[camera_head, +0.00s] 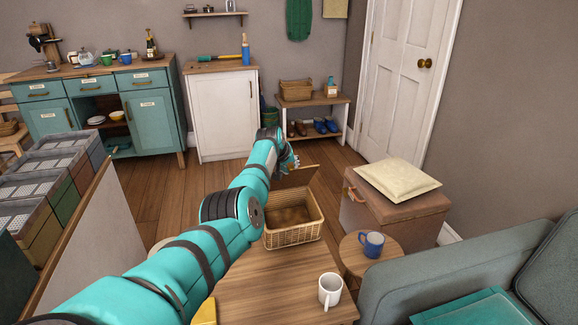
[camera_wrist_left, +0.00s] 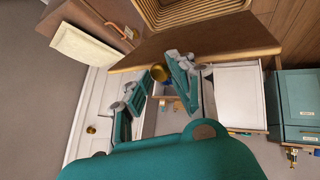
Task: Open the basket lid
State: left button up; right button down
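The wicker basket (camera_head: 293,234) stands on the wooden table, and its brown inside shows from above. Its wooden lid (camera_head: 298,177) stands raised at the far side of the basket. In the left wrist view the lid (camera_wrist_left: 225,42) is a brown board beside the basket's woven rim (camera_wrist_left: 190,12). A small brass knob (camera_wrist_left: 160,72) shows by the lid's lower face, between my fingers. My left gripper (camera_head: 288,160) is beyond the lid, its fingers (camera_wrist_left: 158,88) apart; one finger overlaps the lid's edge. I cannot tell whether it touches. My right gripper is not in view.
A white mug (camera_head: 330,290) stands on the table (camera_head: 258,287) in front of the basket. A blue mug (camera_head: 371,244) is on a round stool (camera_head: 356,262) to the right. A brown chest with a cushion (camera_head: 398,180) stands behind it. Open floor lies beyond the basket.

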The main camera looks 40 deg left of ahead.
pick_arm(q)
jog(key=shift+o, duration=0.2)
jog(key=shift+r, duration=0.1)
jog(key=v, duration=1.2)
dwell(0.6)
